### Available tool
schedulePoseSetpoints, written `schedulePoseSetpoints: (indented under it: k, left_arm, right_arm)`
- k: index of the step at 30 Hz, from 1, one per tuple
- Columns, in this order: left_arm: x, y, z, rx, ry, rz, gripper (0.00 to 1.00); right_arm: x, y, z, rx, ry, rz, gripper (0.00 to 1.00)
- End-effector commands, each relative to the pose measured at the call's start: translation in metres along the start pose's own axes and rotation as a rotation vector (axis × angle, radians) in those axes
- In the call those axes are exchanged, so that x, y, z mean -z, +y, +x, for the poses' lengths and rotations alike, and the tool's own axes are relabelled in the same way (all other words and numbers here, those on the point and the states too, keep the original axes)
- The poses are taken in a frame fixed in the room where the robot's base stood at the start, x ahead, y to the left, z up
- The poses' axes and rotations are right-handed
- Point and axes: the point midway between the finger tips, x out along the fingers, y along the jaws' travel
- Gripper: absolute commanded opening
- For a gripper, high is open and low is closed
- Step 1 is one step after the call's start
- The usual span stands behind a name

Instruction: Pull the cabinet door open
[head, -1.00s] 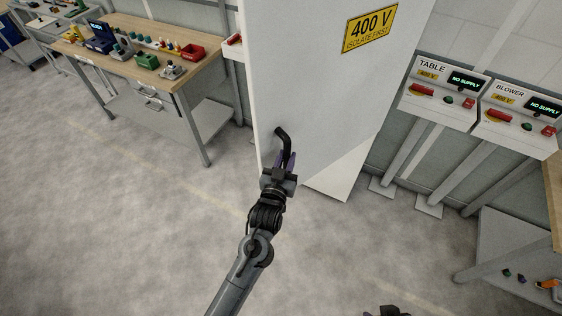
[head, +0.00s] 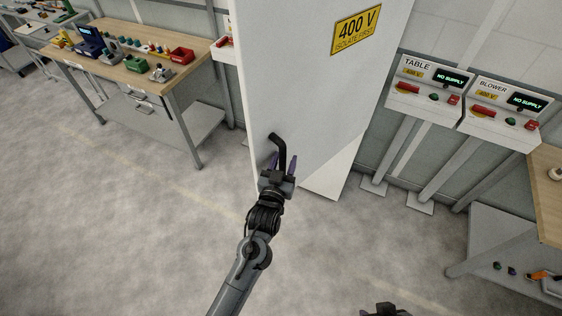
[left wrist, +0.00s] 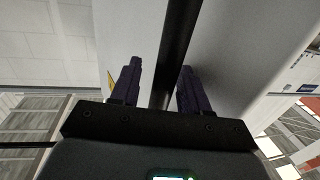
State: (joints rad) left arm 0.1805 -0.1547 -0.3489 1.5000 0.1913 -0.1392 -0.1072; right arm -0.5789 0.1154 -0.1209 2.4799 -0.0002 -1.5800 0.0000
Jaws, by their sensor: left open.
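The tall white cabinet door (head: 300,80) has a yellow 400 V sign. Its black bent handle (head: 278,141) is at the door's left side, low down. My left gripper (head: 283,164) is open, its two purple fingers spread on either side of the handle's lower part. In the left wrist view the black handle bar (left wrist: 180,40) runs between the two apart fingers (left wrist: 160,80); a gap shows on both sides of it. I cannot tell whether the door stands ajar. A dark part at the bottom edge (head: 385,309) may be my right gripper.
A workbench (head: 140,85) with small parts and a red bin (head: 181,55) stands at left. TABLE (head: 432,88) and BLOWER (head: 503,107) switch boxes on posts stand right of the cabinet. Another bench (head: 545,190) is at the right edge. The floor in front is clear.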

Motion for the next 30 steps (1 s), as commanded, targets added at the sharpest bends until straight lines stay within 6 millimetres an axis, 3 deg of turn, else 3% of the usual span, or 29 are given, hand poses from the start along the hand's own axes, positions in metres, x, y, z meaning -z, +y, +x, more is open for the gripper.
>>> schedulePoseSetpoints:
  k: [16, 30]
  left_arm:
    - [0.001, -0.005, -0.007, 0.009, 0.004, 0.0, 0.45]
    - [-0.001, -0.003, -0.079, 0.006, 0.003, 0.0, 0.45]
  right_arm:
    - [-0.001, 0.002, 0.002, -0.007, -0.002, -0.007, 0.43]
    - [-0.006, 0.001, 0.016, -0.003, -0.002, -0.002, 0.43]
